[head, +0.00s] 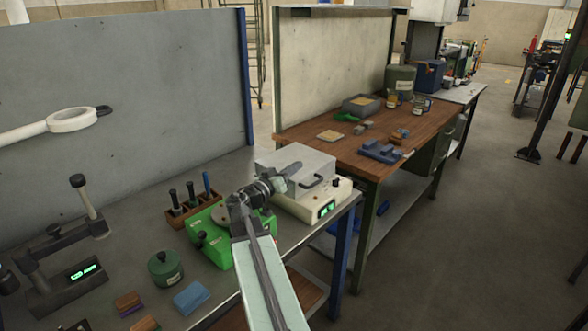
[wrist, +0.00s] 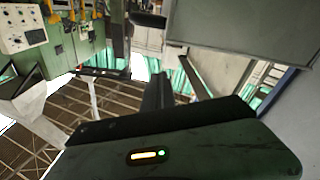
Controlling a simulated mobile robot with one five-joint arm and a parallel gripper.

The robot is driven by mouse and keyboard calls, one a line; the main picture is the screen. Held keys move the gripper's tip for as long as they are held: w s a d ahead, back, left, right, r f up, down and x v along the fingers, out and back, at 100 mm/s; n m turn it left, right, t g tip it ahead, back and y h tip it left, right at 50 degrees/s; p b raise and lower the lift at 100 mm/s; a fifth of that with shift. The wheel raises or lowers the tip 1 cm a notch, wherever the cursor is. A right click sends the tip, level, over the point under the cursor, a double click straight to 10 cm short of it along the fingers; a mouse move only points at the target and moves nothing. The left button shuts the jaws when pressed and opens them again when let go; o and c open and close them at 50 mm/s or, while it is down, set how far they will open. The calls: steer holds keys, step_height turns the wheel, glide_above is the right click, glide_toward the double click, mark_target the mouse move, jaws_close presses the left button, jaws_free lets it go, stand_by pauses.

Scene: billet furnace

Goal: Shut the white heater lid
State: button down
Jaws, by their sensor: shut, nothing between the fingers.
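The white heater (head: 331,196) stands at the right end of the near bench, with a green-lit display on its front. Its grey-white lid (head: 290,156) lies level over the base and looks down on it; my gripper hides part of the near left edge, so I cannot tell if the seam is fully closed. A dark handle (head: 313,181) is on the lid's front. My gripper (head: 296,168) is shut and empty, over the lid's left part in the picture; I cannot tell whether it touches. The lid cannot be made out in the wrist view.
A green device (head: 205,239) and a wooden tool rack (head: 183,213) stand left of the heater. A green pot (head: 166,269) and blue block (head: 191,297) lie nearer.

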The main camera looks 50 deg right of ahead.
steer(key=shift+r+p, duration=0.4)
steer(key=r+p, duration=0.3)
steer(key=shift+d+r, duration=0.1)
steer(key=shift+d, duration=0.25)
steer(key=a+f, duration=0.1)
steer(key=a, duration=0.8)
steer(key=shift+w+a+b, duration=0.3)
steer(key=shift+b, duration=0.1)
